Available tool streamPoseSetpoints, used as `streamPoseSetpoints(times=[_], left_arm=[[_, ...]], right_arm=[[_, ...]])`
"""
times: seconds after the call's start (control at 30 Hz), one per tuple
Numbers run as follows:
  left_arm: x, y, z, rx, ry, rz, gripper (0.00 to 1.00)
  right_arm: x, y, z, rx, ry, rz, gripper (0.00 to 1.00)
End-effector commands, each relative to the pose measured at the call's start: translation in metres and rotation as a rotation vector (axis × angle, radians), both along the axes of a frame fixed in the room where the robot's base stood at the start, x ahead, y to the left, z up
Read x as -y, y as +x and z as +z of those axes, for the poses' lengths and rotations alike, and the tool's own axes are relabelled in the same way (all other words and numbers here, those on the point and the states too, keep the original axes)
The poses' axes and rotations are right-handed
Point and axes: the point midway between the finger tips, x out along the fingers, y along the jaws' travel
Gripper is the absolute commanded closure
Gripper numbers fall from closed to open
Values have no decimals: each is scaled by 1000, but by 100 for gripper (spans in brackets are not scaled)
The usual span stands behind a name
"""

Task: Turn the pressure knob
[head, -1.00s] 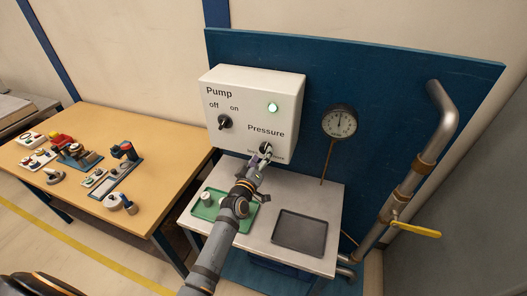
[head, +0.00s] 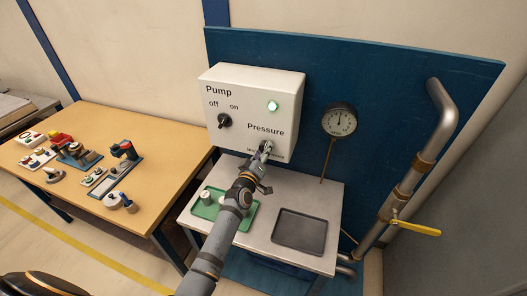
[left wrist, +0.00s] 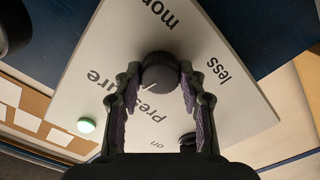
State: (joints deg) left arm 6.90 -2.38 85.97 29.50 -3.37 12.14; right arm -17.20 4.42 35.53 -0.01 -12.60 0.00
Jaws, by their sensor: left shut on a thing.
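The dark round pressure knob (left wrist: 160,72) sits on the white panel (left wrist: 205,110) between the words "more" and "less". In the head view the knob (head: 266,146) is largely hidden by my left gripper (head: 264,156). In the left wrist view my left gripper (left wrist: 160,78) is shut on the knob, with a fingertip on each side of it. The pump knob (head: 224,121) is on the same panel, by "off" and "on". The panel's green lamp (head: 272,106) is lit. My right gripper is not in view.
A round gauge (head: 339,120) hangs right of the panel. The metal bench (head: 262,240) below holds a green tray (head: 228,224) with small items and a dark tray (head: 299,231). A pipe with a yellow valve lever (head: 417,229) stands at the right.

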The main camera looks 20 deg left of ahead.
Motion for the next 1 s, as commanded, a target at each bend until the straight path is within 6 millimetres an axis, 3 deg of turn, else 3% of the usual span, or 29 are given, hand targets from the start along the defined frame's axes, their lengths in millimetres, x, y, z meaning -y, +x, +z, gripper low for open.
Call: streamPoseSetpoints(times=[0.13, 0.33, 0.37, 0.5, 0.83, 1.0], left_arm=[[0, 0, -1, 3, 105, -1, 91], [0, 0, -1, 2, 108, 0, 91], [0, 0, -1, 2, 108, 0, 57], [0, 0, -1, 2, 108, 0, 38], [0, -2, -1, 2, 107, 0, 37], [-1, -27, -1, 2, 107, 0, 37]], right_arm=[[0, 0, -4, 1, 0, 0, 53], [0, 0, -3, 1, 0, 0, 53], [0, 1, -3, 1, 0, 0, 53], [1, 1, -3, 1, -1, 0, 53], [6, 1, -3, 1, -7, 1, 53], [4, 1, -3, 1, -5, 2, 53]])
